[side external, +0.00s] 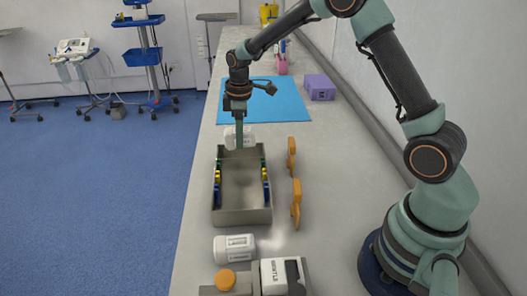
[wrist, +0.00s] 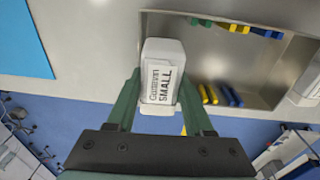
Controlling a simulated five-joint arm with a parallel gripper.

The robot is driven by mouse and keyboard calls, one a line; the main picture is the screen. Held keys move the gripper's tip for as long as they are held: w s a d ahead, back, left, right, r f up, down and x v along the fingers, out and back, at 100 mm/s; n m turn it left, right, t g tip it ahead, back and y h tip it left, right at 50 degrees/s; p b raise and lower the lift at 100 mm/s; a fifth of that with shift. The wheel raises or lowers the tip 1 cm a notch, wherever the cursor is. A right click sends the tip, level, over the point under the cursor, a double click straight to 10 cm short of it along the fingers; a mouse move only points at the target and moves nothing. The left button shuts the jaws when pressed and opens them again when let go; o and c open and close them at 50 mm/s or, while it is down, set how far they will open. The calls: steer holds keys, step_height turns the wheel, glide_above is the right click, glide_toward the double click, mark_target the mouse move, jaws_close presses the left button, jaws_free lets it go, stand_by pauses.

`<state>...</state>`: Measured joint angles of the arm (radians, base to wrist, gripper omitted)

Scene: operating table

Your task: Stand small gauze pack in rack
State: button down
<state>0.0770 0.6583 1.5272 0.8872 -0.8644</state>
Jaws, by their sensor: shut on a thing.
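The small gauze pack is a white block labelled SMALL. In the wrist view the pack (wrist: 162,56) sits between the two green fingers of my gripper (wrist: 160,105), which is shut on it. In the side view the pack (side external: 230,139) hangs from my gripper (side external: 239,138) at the far end of a grey open-topped box. This box (side external: 241,216) has green, yellow and blue pieces along its two long inner walls and looks like the rack; its floor is bare. The box also shows in the wrist view (wrist: 225,60), beside the pack. I cannot tell the gap between them.
Two orange upright pieces (side external: 296,203) stand right of the box. A white labelled container (side external: 235,247) lies in front of it. A grey holder with an orange cap (side external: 225,280) and a white box (side external: 275,278) is nearest. A blue mat (side external: 290,100) and purple box (side external: 319,87) are behind.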

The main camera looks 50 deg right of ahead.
steer(key=shift+f, duration=1.95)
steer(key=shift+s+a+f, duration=0.1)
steer(key=shift+f, duration=0.5)
steer(key=shift+s+a+f, duration=0.1)
steer(key=shift+f, duration=0.5)
steer(key=shift+c, duration=1)
jaws_free()
steer(key=shift+t, duration=0.3)
steer(key=r, duration=1.3)
steer(key=shift+w+d+r, duration=0.2)
steer(key=shift+w+r, duration=0.1)
steer(key=shift+r, duration=0.4)
